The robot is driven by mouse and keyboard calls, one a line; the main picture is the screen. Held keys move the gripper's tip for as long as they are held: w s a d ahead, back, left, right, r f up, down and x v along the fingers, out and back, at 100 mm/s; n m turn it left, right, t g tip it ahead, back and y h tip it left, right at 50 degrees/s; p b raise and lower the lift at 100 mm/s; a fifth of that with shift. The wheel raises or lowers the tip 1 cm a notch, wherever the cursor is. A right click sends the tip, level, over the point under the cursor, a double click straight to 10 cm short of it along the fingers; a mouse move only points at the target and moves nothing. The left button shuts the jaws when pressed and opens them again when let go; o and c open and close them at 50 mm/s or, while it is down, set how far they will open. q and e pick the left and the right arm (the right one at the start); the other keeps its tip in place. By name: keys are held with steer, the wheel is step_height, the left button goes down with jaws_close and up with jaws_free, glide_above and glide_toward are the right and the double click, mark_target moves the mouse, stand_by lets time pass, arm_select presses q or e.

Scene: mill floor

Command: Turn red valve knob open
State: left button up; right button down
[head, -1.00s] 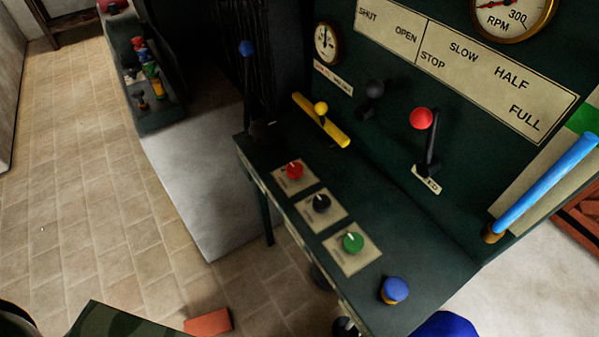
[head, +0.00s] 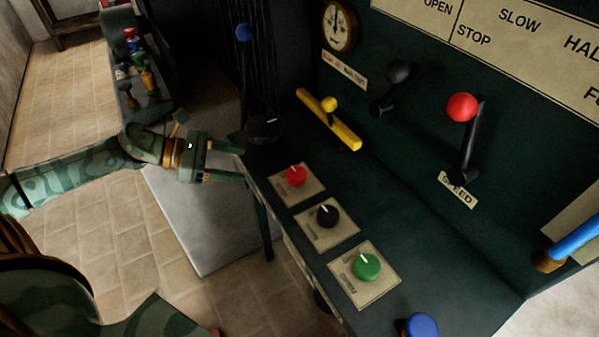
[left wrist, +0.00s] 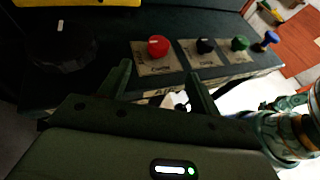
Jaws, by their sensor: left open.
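The red valve knob (head: 296,175) sits on a pale square plate at the left end of the dark green console. It has a white pointer mark on top. In the left wrist view the red knob (left wrist: 158,46) is ahead of the fingers, slightly left of the gap's middle. My left gripper (head: 243,163) is open and empty, to the left of the red knob near the console's edge, apart from it. Its two fingers (left wrist: 160,85) show in the left wrist view. My right gripper is not in view.
A black knob (head: 326,214) and a green knob (head: 367,266) follow in a row. A dark round knob (head: 265,130) stands close behind my left gripper. A yellow bar (head: 329,119), a red-topped lever (head: 462,108) and a blue button (head: 422,325) are farther off.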

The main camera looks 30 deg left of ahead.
mark_target(295, 172)
arm_select(q)
steer(key=b+x, duration=0.3)
steer(key=x, duration=1.2)
steer(key=shift+w, duration=0.15)
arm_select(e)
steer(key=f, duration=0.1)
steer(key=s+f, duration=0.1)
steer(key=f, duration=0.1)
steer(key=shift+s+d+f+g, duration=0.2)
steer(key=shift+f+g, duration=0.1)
arm_select(q)
steer(key=shift+c, duration=0.2)
steer(key=c, duration=0.9)
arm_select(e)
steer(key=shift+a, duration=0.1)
